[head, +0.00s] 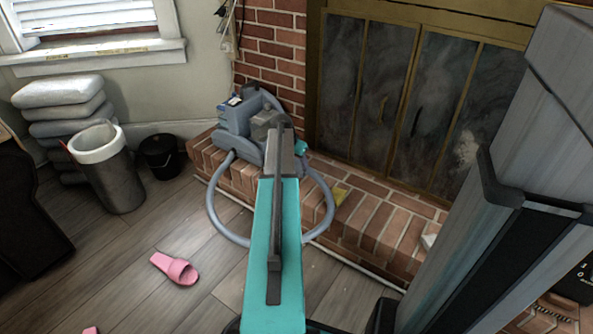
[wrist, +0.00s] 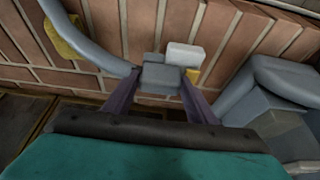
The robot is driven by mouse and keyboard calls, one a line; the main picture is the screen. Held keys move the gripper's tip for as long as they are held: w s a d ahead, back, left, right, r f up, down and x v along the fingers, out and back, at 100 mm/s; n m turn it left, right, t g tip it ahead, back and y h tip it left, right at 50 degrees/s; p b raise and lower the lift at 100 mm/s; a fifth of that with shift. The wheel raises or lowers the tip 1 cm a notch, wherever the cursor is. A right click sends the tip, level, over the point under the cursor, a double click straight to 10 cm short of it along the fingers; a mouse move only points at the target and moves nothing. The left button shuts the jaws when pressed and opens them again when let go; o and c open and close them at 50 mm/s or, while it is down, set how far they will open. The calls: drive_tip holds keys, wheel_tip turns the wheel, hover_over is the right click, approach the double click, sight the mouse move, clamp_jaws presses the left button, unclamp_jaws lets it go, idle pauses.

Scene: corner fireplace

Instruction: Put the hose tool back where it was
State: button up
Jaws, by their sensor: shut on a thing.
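In the wrist view my gripper (wrist: 160,82) is shut on the grey hose tool (wrist: 162,76), a blocky head between the two purple fingers. A paler block (wrist: 185,54) shows just beyond it; I cannot tell whether it belongs to the tool. The grey hose (wrist: 88,48) runs in from the upper left to the tool. The grey-blue cleaning machine (head: 238,120) stands on the brick hearth in the head view, and part of it shows at right in the wrist view (wrist: 282,95). In the head view the hose (head: 216,215) loops around my arm, which hides the held tool.
The brick hearth (head: 384,212) runs in front of the fireplace doors (head: 405,90). A yellow item (head: 341,194) lies on it, right of my arm. A pink slipper (head: 175,268) is on the floor. A bin (head: 108,170) and a black bucket (head: 160,156) stand at left.

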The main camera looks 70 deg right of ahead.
sight(297, 167)
drive_tip(key=shift+f, duration=0.1)
drive_tip(key=shift+f+b, duration=1)
drive_tip(key=shift+f, duration=0.65)
drive_tip(key=shift+f, duration=0.1)
drive_tip(key=o, duration=1)
drive_tip(key=shift+o, duration=0.2)
drive_tip(key=p+v, duration=0.4)
drive_tip(key=v, duration=0.8)
